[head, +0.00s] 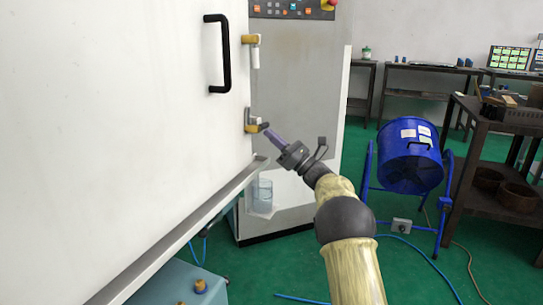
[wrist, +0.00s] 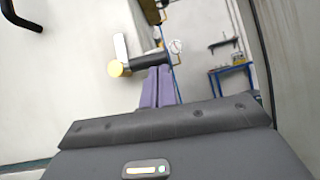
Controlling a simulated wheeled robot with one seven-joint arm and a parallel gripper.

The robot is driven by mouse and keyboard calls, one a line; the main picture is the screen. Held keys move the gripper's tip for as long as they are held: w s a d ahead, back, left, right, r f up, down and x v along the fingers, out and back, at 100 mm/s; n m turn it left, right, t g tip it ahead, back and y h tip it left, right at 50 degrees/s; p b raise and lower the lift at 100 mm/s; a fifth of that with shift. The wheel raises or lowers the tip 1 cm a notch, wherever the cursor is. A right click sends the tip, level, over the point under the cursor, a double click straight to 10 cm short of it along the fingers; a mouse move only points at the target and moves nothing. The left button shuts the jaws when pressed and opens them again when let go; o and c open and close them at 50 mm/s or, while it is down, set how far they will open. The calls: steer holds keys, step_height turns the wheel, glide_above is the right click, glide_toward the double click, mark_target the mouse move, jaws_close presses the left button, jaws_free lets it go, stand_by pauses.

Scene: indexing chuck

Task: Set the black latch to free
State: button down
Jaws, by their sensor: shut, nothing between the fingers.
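The black latch (wrist: 148,60) is a short dark bar in the wrist view. In the head view the latch (head: 264,127) is small, at the lower yellow fitting (head: 252,121) on the right edge of the white door. My gripper (head: 268,132) has its purple fingers shut together and empty, with the tips right at the latch. In the wrist view the fingertips (wrist: 158,70) are just below the bar's right end; I cannot tell whether they touch.
The large white door (head: 130,90) fills the left, with a black handle (head: 225,53) and an upper yellow fitting (head: 252,39) with a white piece. A metal ledge (head: 190,229) runs below the door. A blue drum fan (head: 410,155) and dark shelves stand at right.

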steer(key=shift+a+r, duration=0.15)
steer(key=f+b+v, duration=0.1)
steer(key=v, duration=0.5)
steer(key=w+a+f+b+v, duration=0.1)
steer(key=b+v, duration=0.1)
steer(key=v, duration=0.5)
steer(key=shift+w+f, duration=0.2)
steer(key=shift+w, duration=0.1)
stand_by(0.4)
steer(key=shift+d, duration=0.1)
